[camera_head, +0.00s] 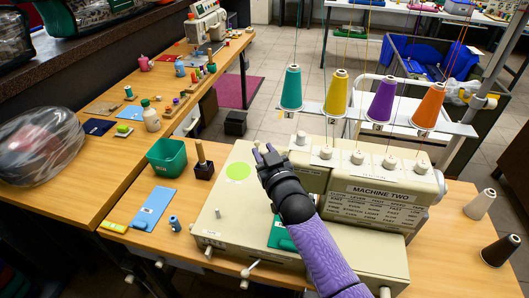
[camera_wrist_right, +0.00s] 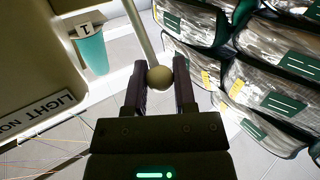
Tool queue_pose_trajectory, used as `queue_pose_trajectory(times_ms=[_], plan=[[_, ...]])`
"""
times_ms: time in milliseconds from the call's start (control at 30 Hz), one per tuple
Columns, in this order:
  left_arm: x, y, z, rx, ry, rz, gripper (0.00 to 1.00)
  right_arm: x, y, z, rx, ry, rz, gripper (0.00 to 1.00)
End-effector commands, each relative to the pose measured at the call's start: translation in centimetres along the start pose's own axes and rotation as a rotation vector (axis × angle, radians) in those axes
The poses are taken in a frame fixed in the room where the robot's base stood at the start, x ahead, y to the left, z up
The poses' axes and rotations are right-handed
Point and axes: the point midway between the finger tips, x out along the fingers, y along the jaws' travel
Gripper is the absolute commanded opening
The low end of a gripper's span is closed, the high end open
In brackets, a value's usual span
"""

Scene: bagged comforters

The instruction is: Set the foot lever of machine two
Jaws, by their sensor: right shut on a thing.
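Machine two (camera_head: 370,207) is a cream sewing machine on the wooden table in the head view, with a printed label on its front. My right gripper (camera_head: 264,149) reaches to the far side of its body, left of the label. In the right wrist view, a pale lever with a round cream knob (camera_wrist_right: 160,77) comes down between the fingers of my right gripper (camera_wrist_right: 158,90), which is shut on the knob. The machine's body (camera_wrist_right: 35,45) stands at the left there. The head view hides the lever behind the gripper and machine. My left gripper is out of view.
Teal (camera_head: 290,88), yellow (camera_head: 336,94), purple (camera_head: 382,100) and orange (camera_head: 428,106) thread cones stand behind the machine. A green bin (camera_head: 166,158) and a dark block with a wooden peg (camera_head: 203,168) are to its left. Bagged comforters (camera_wrist_right: 260,85) lie right in the wrist view.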

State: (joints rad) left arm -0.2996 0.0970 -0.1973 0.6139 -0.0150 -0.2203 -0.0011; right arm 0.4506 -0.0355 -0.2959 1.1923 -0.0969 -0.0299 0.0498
Motion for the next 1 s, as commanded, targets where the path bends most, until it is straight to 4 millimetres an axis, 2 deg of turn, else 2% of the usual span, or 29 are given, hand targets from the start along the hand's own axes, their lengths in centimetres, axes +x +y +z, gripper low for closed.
queue_pose_trajectory(times_ms=[1000], plan=[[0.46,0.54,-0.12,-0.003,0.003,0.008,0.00,-0.10,-0.11,0.33,-0.007,0.012,0.002,0.00]])
